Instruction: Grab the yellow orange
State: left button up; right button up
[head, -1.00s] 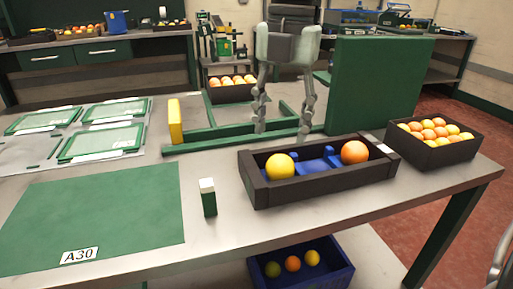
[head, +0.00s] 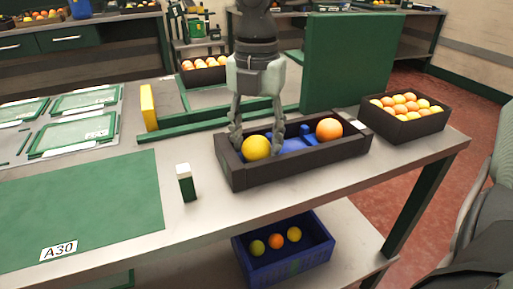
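The yellow orange (head: 256,148) sits in the left part of a long dark tray (head: 300,168) on the workbench. A deeper orange fruit (head: 329,129) sits at the tray's right end, with a blue insert (head: 295,146) between them. My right gripper (head: 257,143) points down over the tray's left part. Its two fingers are spread apart, one to the left of the yellow orange and one to its right and behind. I cannot tell whether either finger touches it. My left gripper is not in view.
A dark crate full of oranges (head: 405,117) stands right of the tray. A green panel (head: 347,62) stands behind. A small green-and-white block (head: 186,183) stands left of the tray. A blue bin with several fruits (head: 285,262) is on the lower shelf. The green mat (head: 85,205) is bare.

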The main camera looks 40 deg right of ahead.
jog(key=c, duration=0.6)
jog(key=shift+c, duration=0.2)
